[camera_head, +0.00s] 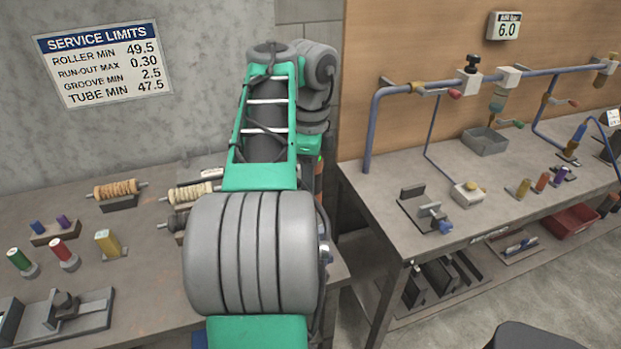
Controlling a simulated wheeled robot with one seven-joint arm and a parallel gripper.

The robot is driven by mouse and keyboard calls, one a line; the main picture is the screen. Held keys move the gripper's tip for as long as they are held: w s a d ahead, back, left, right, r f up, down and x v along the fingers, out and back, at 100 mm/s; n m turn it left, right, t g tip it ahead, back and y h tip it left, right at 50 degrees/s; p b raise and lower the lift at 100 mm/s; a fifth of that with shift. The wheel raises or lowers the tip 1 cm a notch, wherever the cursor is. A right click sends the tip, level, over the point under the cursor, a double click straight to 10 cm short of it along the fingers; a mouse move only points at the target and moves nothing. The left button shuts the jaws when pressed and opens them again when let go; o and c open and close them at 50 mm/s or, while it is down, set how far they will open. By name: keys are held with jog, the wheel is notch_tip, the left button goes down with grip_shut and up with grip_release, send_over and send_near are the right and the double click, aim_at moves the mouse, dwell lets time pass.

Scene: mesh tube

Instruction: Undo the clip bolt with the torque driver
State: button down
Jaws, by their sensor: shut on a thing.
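My green and grey arm fills the middle of the view and hides what lies behind it. My gripper is hidden, so neither its jaws nor anything in them shows. I cannot make out the torque driver or the clip bolt for certain. A clamp-like fixture (425,209) stands on the right bench (385,165). A blue pipe (430,87) runs along the wooden back panel with several valves and fittings. A blue-handled tool (578,134) stands at the far right; I cannot tell its kind.
The left bench (150,240) holds ribbed rollers (116,190), coloured plugs and a dark fixture (66,303). A red tray (571,219) sits on the shelf below. A gap separates the benches.

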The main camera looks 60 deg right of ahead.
jog(key=shift+f, duration=0.25)
jog(key=shift+r+p, duration=2.85)
jog(key=shift+r, duration=0.5)
